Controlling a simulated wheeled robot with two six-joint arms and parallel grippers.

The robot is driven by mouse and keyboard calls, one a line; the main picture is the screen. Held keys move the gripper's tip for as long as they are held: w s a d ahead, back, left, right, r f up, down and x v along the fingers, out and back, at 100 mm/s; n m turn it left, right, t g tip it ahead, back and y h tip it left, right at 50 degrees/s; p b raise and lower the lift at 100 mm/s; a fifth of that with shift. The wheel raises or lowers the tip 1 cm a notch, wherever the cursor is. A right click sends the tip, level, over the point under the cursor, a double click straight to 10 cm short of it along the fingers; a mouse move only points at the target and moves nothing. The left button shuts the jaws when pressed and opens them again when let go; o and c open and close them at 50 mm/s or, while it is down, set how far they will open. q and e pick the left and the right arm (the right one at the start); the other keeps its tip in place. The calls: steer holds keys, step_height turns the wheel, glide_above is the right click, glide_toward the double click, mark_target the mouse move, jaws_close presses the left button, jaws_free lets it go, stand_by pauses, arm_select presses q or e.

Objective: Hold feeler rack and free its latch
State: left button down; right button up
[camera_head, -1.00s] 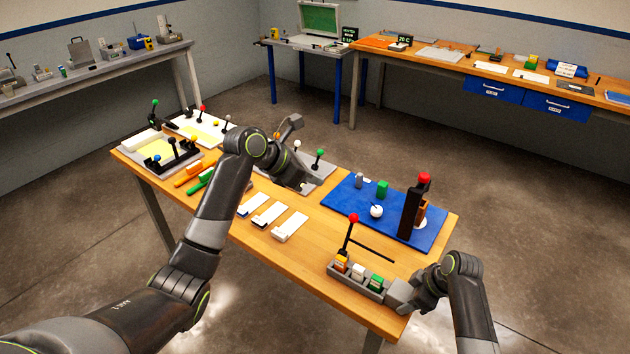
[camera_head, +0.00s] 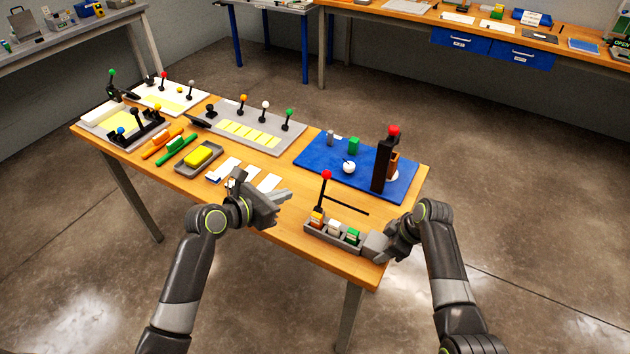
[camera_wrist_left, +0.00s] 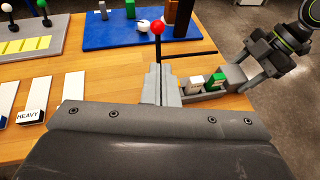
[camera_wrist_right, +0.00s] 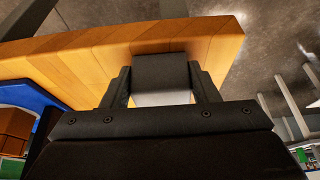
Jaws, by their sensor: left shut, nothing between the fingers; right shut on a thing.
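The feeler rack (camera_head: 338,238) is a narrow grey tray at the table's front right, holding an orange, a white and a green block. A red-balled lever (camera_head: 326,176), seemingly its latch, stands upright at the rack's left end. My right gripper (camera_head: 372,247) is shut on the rack's right end; the right wrist view shows the dark end piece (camera_wrist_right: 161,72) between its fingers. My left gripper (camera_head: 287,195) is shut and empty, left of the lever and apart from it in the head view. In the left wrist view its fingers (camera_wrist_left: 160,86) hide the lever's foot and the rack's left end.
White labelled strips (camera_head: 222,170) lie left of my left gripper. A blue mat (camera_head: 315,157) behind the rack carries a tall dark post (camera_head: 381,170) with a red ball and small pieces. A thin black rod (camera_head: 347,207) shows behind the rack. The table's front edge is close.

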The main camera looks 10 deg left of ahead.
arm_select(q)
steer(key=s+f+t, duration=0.1)
steer(key=s, duration=0.1)
glide_toward(323, 177)
steer(key=f+x, duration=0.1)
steer(key=x, duration=0.4)
steer(key=shift+w+d+r+n+y, duration=0.1)
steer(key=shift+w+d+n+y, duration=0.2)
steer(key=shift+w+d+n, duration=0.15)
steer(key=shift+w+d, duration=0.2)
steer(key=shift+w, duration=0.3)
steer(key=shift+w+d, duration=0.25)
steer(key=shift+w, duration=0.4)
steer(key=shift+s, duration=0.1)
